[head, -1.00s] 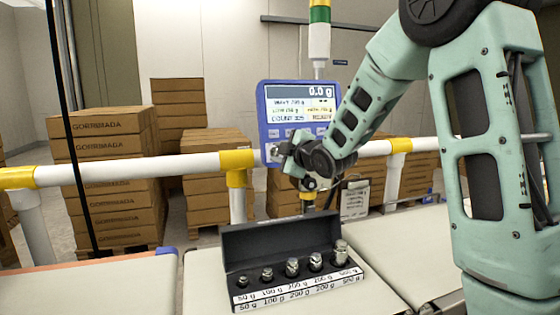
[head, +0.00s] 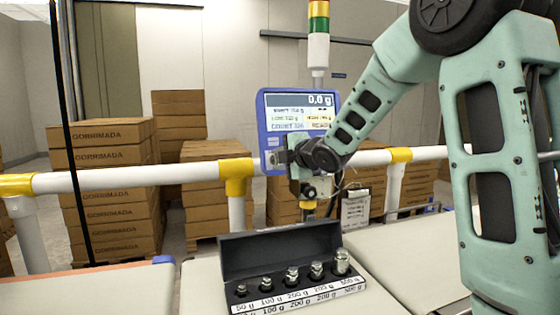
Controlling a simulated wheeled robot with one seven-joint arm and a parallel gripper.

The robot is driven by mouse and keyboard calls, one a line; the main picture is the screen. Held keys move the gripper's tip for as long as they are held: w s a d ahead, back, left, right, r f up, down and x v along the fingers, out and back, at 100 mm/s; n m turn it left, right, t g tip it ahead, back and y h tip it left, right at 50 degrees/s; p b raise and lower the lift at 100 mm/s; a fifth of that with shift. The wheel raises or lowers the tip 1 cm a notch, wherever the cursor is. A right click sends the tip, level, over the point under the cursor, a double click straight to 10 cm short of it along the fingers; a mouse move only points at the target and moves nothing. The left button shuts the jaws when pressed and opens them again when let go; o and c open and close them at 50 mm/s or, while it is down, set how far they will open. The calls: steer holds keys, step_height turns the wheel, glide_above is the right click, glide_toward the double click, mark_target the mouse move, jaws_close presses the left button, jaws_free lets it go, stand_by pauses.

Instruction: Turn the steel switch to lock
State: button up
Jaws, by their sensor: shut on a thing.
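My gripper (head: 273,160) is at the panel's lower left edge, with my arm reaching in from the right. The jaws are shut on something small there. The steel switch itself cannot be made out, as the gripper and wrist cover that part of the panel. Which way the switch points cannot be told.
An open black case (head: 284,269) with several steel weights stands in front, on the pale belt. A white rail (head: 130,174) with yellow joints crosses before stacked cartons (head: 106,190). A signal tower (head: 318,38) rises behind the panel. A clipboard (head: 355,207) hangs right.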

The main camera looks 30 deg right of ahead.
steer(key=o, duration=0.7)
steer(key=p+v, duration=0.1)
steer(key=v, duration=1.6)
steer(key=shift+s+p, duration=0.25)
steer(key=shift+p, duration=0.05)
steer(key=shift+w+a, duration=0.1)
steer(key=shift+a, duration=0.1)
